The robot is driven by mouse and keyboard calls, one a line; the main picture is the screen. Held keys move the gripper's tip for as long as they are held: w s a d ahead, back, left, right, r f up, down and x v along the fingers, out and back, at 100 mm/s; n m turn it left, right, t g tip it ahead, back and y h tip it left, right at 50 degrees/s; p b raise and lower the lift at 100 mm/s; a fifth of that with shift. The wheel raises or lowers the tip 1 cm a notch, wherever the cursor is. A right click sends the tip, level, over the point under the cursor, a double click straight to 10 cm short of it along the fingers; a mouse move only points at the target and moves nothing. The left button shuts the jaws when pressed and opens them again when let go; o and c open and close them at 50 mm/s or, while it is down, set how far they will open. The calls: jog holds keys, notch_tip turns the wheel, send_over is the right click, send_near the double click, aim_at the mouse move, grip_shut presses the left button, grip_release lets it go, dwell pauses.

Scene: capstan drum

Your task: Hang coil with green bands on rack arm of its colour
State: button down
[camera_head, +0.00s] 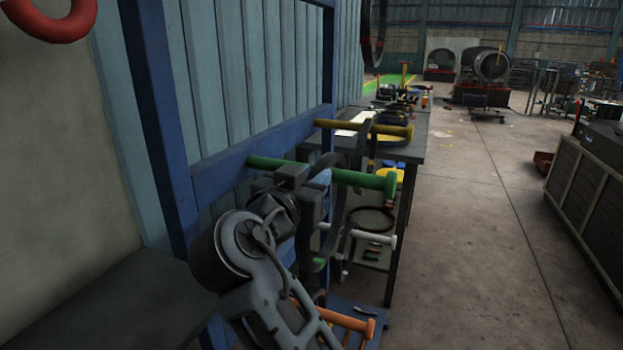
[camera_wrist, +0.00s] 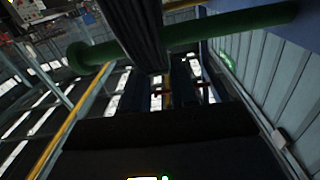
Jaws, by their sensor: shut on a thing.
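The coil (camera_head: 340,215) is a dark loop with a green band low on it. It stands upright at the green rack arm (camera_head: 345,177), which sticks out from the blue rack. My gripper (camera_head: 318,182) is shut on the coil's upper part, close beside the green arm. In the wrist view the dark coil (camera_wrist: 137,35) crosses in front of the green arm (camera_wrist: 195,33), which shows on both sides of it. My gripper and wrist hide part of the loop. I cannot tell whether the coil's weight rests on the arm.
A yellow arm (camera_head: 370,130) lies beyond the green one, a white arm (camera_head: 348,231) below, and an orange arm (camera_head: 335,316) lower still. A cluttered workbench (camera_head: 418,147) stands behind the rack. The floor (camera_head: 470,240) to the right is clear.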

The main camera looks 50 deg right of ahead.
jog(key=shift+f+b, duration=0.25)
jog(key=shift+b, duration=0.2)
dwell(0.5)
jog(key=c, duration=0.8)
grip_release()
jog(key=shift+f, duration=0.1)
notch_tip(320, 180, up, 5)
jog(key=shift+f, duration=0.2)
jog(key=s+d+r, duration=0.2)
jog(key=d, duration=0.1)
jog(key=s+d+r, duration=0.2)
jog(key=s, duration=0.1)
jog(key=s+d+r, duration=0.2)
jog(key=s+d, duration=0.1)
jog(key=shift+d+r, duration=0.25)
jog(key=shift+d, duration=0.05)
